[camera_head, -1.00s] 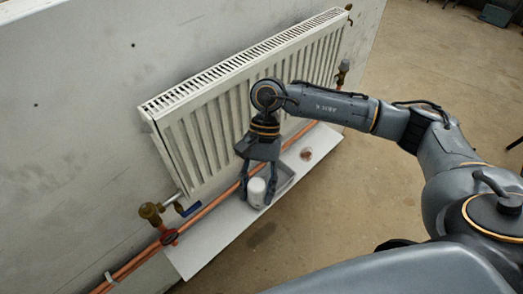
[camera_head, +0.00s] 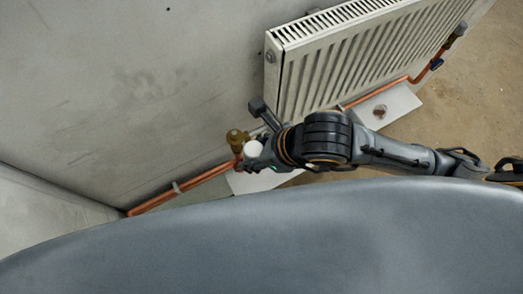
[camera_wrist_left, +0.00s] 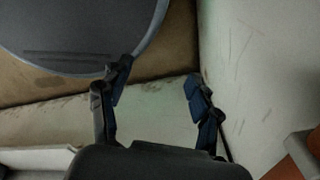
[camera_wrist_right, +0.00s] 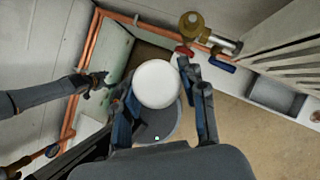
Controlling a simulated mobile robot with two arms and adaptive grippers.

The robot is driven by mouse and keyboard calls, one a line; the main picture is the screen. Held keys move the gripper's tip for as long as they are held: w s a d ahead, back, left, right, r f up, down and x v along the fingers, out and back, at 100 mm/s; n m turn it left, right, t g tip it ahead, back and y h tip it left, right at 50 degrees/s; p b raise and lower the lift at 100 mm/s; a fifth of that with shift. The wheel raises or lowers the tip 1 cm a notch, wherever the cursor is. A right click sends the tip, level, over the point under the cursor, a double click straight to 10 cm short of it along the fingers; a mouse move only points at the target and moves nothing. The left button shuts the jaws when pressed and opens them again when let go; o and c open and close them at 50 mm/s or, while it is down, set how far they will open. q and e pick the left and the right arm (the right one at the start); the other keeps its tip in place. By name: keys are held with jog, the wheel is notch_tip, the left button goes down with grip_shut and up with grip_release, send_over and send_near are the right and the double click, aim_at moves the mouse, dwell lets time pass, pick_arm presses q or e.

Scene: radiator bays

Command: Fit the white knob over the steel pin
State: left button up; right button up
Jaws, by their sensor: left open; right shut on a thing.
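The white knob (camera_wrist_right: 157,83) is a round white cap between the fingers of my right gripper (camera_wrist_right: 157,77), which is shut on it. In the head view the knob (camera_head: 252,149) shows close to the brass valve (camera_head: 237,138) at the radiator's lower near corner. In the right wrist view the brass valve (camera_wrist_right: 191,25) is beyond the knob, apart from it in the picture. I cannot make out the steel pin. My left gripper (camera_wrist_left: 158,72) is open and empty in the left wrist view, facing a pale panel; it is out of the head view.
The white radiator (camera_head: 360,50) hangs on the wall above copper pipes (camera_head: 185,190). A white board (camera_head: 400,104) lies below it. A grey tray (camera_wrist_right: 276,96) and a blue lever (camera_wrist_right: 221,63) show in the right wrist view. My left arm is near the pipes there.

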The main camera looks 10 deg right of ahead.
jog(key=shift+w+a+r, duration=0.1)
jog(key=shift+w+a, duration=0.2)
jog(key=shift+a, duration=0.05)
jog(key=shift+w, duration=0.15)
jog(key=shift+w+d+b, duration=0.1)
jog(key=shift+w+b, duration=0.05)
jog(key=shift+b, duration=0.45)
jog(key=shift+w+f+b, duration=0.25)
jog(key=shift+w+b, duration=0.25)
jog(key=shift+b, duration=0.25)
jog(key=w+a, duration=0.1)
jog(key=w, duration=0.1)
jog(key=w+a+f, duration=0.1)
jog(key=w, duration=0.2)
jog(key=w+a+f, duration=0.1)
jog(key=w, duration=0.2)
jog(key=shift+w+f, duration=0.2)
jog(key=shift+f, duration=0.05)
jog(key=shift+f+b, duration=0.6)
jog(key=shift+b, duration=0.15)
pick_arm(q)
notch_tip(320, 180, down, 4)
jog(key=shift+w+d+r, duration=0.1)
jog(key=shift+w+d, duration=0.05)
pick_arm(e)
jog(key=shift+r, duration=0.1)
